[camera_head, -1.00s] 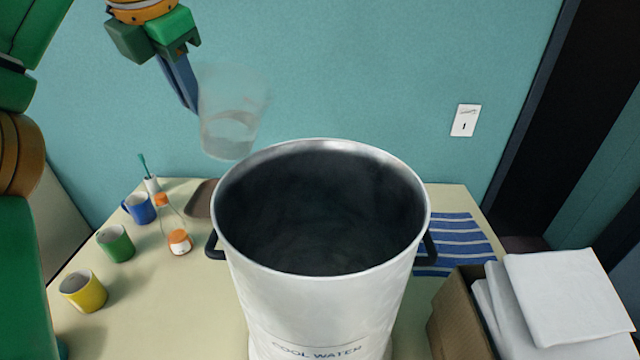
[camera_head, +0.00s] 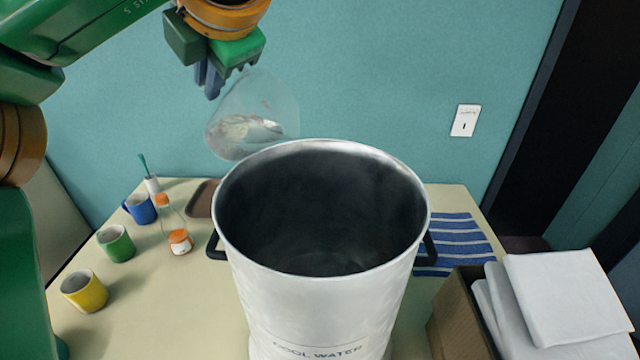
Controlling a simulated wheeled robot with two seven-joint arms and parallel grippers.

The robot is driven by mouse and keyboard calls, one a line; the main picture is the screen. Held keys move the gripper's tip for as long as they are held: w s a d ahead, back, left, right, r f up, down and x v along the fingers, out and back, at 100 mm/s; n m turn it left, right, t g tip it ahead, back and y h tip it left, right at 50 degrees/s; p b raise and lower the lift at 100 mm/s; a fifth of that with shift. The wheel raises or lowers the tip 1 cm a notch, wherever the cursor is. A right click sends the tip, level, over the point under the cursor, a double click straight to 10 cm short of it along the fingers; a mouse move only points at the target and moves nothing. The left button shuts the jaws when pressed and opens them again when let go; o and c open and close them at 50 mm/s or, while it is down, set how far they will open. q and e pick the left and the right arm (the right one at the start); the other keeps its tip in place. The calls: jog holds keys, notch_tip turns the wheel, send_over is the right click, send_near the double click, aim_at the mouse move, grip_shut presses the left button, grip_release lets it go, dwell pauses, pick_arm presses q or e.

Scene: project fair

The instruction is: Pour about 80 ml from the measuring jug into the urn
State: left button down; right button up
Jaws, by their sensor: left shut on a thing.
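The clear measuring jug (camera_head: 262,108) is in my left gripper (camera_head: 212,88), which is shut on it at its left side. The jug is tilted to the right, with some clear liquid low inside it. It is at the back left rim of the urn, above or just behind it; I cannot tell which. The urn (camera_head: 310,300) is a large white metal pot marked COOL WATER, open at the top with a dark inside and black side handles. I see no stream of liquid, and no liquid level shows clearly in the urn. My right gripper is not in view.
Yellow (camera_head: 84,291), green (camera_head: 116,243) and blue (camera_head: 139,208) mugs stand on the left of the table (camera_head: 170,310). A striped cloth (camera_head: 455,240) and a cardboard box (camera_head: 460,310) with white folded sheets (camera_head: 570,295) are on the right.

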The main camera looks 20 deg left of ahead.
pick_arm(q)
jog(key=shift+d+y, duration=0.25)
jog(key=shift+y, duration=0.05)
jog(key=shift+d+r, duration=0.1)
jog(key=shift+r, duration=0.15)
jog(key=shift+d+r+t+y, duration=0.3)
jog(key=shift+d+r+y, duration=0.1)
jog(key=shift+y, duration=0.2)
jog(key=shift+r+m, duration=0.2)
jog(key=shift+m, duration=0.1)
jog(key=shift+s+d+f+t+y+b, duration=0.15)
jog(key=shift+d+t+y+b, duration=0.15)
jog(key=shift+d+y+b, duration=0.45)
dwell(1.4)
